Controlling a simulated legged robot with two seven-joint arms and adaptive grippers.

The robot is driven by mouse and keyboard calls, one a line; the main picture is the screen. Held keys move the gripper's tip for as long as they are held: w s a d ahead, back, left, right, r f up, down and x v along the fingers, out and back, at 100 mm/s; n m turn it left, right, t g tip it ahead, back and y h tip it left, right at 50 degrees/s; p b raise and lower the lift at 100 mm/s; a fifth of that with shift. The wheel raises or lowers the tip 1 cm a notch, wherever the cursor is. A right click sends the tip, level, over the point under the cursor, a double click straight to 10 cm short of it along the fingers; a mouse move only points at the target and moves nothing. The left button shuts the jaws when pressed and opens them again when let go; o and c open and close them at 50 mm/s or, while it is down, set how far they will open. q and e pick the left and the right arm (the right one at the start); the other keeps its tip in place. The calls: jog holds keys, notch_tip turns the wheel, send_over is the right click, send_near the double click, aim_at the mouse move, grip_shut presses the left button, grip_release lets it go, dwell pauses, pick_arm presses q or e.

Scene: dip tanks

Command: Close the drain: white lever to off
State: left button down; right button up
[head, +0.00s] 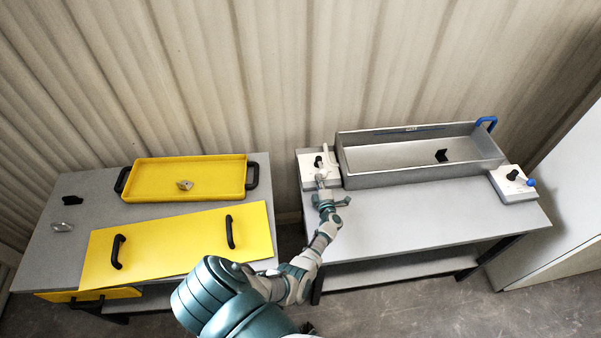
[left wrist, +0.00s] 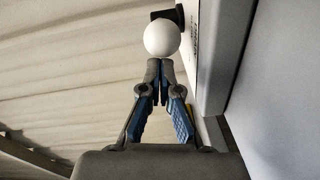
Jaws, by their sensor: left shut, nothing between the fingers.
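The white lever's round knob (left wrist: 162,38) shows in the left wrist view, straight ahead of my fingertips, with a black part (left wrist: 168,14) behind it. In the head view, the lever's black pivot (head: 318,161) sits on a light control box (head: 308,180) at the tank's left end. My left gripper (head: 321,184) is at the near side of that box. Its fingers (left wrist: 160,72) are shut and empty, at or very close to the knob; I cannot tell whether they touch. The box's off marking is not readable. My right gripper is not in view.
A grey tank (head: 415,173) stands on the right table (head: 430,220). A second box (head: 510,190) with a blue-knobbed lever (head: 531,183) is at its right end. The left table holds a yellow tray (head: 185,192) and yellow lid (head: 175,243). The right table's front is clear.

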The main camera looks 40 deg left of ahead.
aim_at(330, 183)
pick_arm(q)
jog(key=shift+w+d+f+b, duration=0.25)
jog(key=shift+w+d+b, duration=0.35)
jog(key=shift+w+b, duration=0.35)
jog(key=shift+w+d+f+b, duration=0.1)
jog(key=shift+w+d+b, duration=0.2)
jog(key=shift+w+b, duration=0.3)
jog(key=shift+w+d+b, duration=0.25)
jog(key=shift+w+b, duration=0.2)
jog(key=shift+w, duration=0.2)
jog(key=shift+w+d+r+b, duration=0.25)
jog(key=shift+w+d+b, duration=0.2)
jog(key=shift+w, duration=0.2)
jog(key=shift+a+r, duration=0.1)
jog(key=shift+r, duration=0.05)
